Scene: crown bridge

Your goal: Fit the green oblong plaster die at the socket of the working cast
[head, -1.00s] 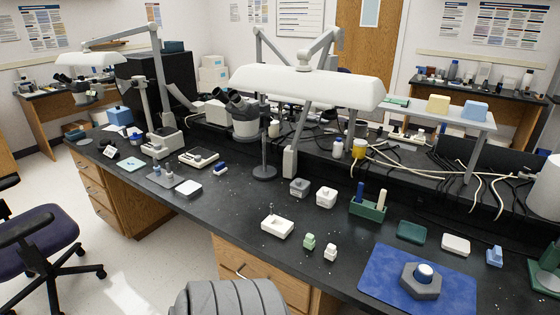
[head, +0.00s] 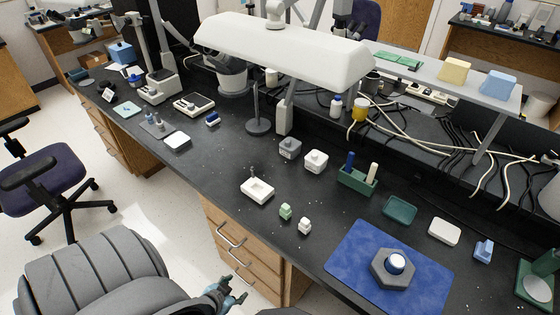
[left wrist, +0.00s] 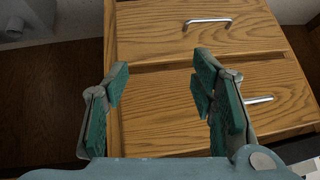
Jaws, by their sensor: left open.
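A small green die (head: 285,211) stands on the black bench near its front edge. A similar white die (head: 304,226) stands just to its right. A white cast block (head: 257,190) with a recess and a small post lies behind and left of the green die; I take it for the working cast. My left gripper (head: 238,290) is low in front of the drawers, below the bench top and apart from the dies. In the left wrist view its teal-padded fingers (left wrist: 160,95) are spread with nothing between them. The right gripper is not in view.
A blue mat (head: 350,262) with a grey hexagonal block (head: 392,268) lies to the right. Grey (head: 290,148) and white (head: 316,161) lidded blocks and a green holder (head: 357,181) stand behind. Drawer handles (head: 230,238) stick out near my left gripper. A lamp hangs over the bench.

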